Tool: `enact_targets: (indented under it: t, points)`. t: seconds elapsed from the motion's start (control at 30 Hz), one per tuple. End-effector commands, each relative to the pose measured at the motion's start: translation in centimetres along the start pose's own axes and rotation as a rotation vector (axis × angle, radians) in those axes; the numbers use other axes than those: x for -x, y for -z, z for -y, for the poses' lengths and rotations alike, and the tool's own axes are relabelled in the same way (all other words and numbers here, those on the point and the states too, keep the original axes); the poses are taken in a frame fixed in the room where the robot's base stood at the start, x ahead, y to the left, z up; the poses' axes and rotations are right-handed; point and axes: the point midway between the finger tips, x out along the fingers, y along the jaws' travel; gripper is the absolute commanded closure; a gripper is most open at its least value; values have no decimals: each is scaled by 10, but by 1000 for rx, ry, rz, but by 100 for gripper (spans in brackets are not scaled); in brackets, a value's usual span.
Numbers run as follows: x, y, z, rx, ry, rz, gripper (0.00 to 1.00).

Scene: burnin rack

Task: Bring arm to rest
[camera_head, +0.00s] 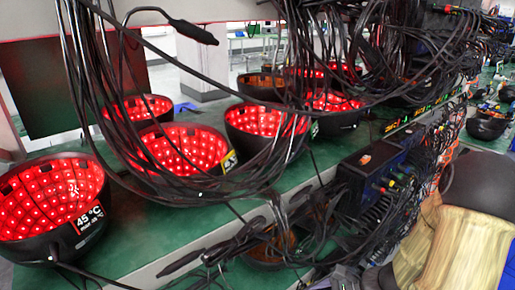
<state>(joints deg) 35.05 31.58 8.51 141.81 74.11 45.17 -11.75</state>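I see no gripper that I can make out in the head view, and no part that I can surely call my arm. A large dark rounded shape (482,182) over a tan, blurred body (450,245) fills the lower right; I cannot tell what it is. The rack's green shelf (140,233) carries several black bowl-shaped units with red lights glowing inside. The nearest bowl (45,200) at the left bears a "45 °C" label. Another lit bowl (180,150) stands behind it to the right.
Thick black cables hang in loops across the bowls, with a black connector (194,32) at the top. Several more bowls stand behind. Pale floor shows at the back left.

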Motion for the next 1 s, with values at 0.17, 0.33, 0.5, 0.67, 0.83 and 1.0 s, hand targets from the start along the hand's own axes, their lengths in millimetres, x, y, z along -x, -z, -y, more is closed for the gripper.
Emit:
enact_targets:
  t: [0.17, 0.33, 0.5, 0.67, 0.83, 1.0]
  points:
    - [5, -22, -30, 323, -237, -106, 62]
    - [18, -30, -44, 635, -419, -222, 62]
    - [36, -36, -43, 964, -555, -348, 62]
    - [51, -47, -28, 1278, -637, -465, 62]
    - [60, -59, -15, 1494, -671, -542, 62]
    - [61, -60, -12, 1530, -677, -554, 62]
